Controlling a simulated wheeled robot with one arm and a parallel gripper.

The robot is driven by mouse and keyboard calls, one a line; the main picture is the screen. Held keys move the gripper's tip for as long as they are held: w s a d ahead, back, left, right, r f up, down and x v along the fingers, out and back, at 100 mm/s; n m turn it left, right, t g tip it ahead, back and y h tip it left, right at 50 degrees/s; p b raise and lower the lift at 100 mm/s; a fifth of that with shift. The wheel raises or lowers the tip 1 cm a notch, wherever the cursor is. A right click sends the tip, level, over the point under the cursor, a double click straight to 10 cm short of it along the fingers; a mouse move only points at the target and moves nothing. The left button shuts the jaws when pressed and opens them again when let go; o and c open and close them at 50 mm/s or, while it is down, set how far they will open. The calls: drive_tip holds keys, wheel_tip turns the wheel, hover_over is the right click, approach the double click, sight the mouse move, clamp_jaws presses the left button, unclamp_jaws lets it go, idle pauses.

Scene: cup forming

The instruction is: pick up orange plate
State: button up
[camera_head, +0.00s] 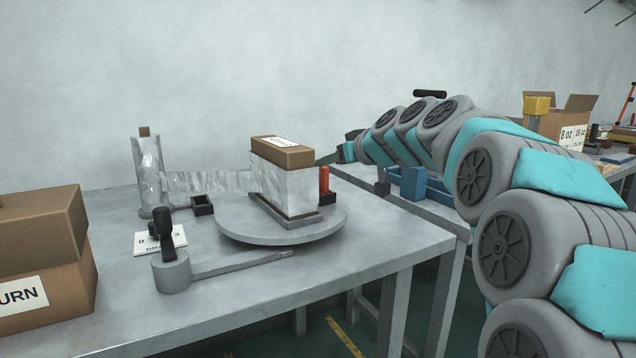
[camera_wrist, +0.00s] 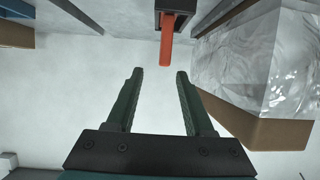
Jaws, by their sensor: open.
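The orange plate (camera_head: 324,181) stands upright in a small black holder (camera_head: 328,198) on the table, just right of the wrapped box on the turntable. In the wrist view the orange plate (camera_wrist: 167,46) sticks out of the black holder (camera_wrist: 174,6) at the top, seen as a narrow strip. My gripper (camera_wrist: 159,72) is open and empty there, with the plate's near end just beyond the fingertips and roughly in line with the gap. In the head view my gripper (camera_head: 328,158) is at the back right of the wrapped box, close to the plate; its fingertips are partly hidden.
The box in clear film (camera_head: 285,184) sits on the round turntable (camera_head: 240,226) and is close to my right finger in the wrist view. A film roll (camera_head: 147,175), a black-handled tool (camera_head: 164,232) and cardboard boxes (camera_head: 45,255) are on the left. A blue bin (camera_head: 412,184) is behind.

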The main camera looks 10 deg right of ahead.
sight(320, 182)
drive_tip(key=shift+a+p+x, duration=0.2)
drive_tip(key=shift+p+x, duration=0.35)
drive_tip(key=shift+x, duration=2.15)
drive_tip(key=shift+s+f, duration=0.1)
drive_tip(key=shift+s, duration=0.1)
drive_tip(key=shift+c, duration=0.4)
clamp_jaws()
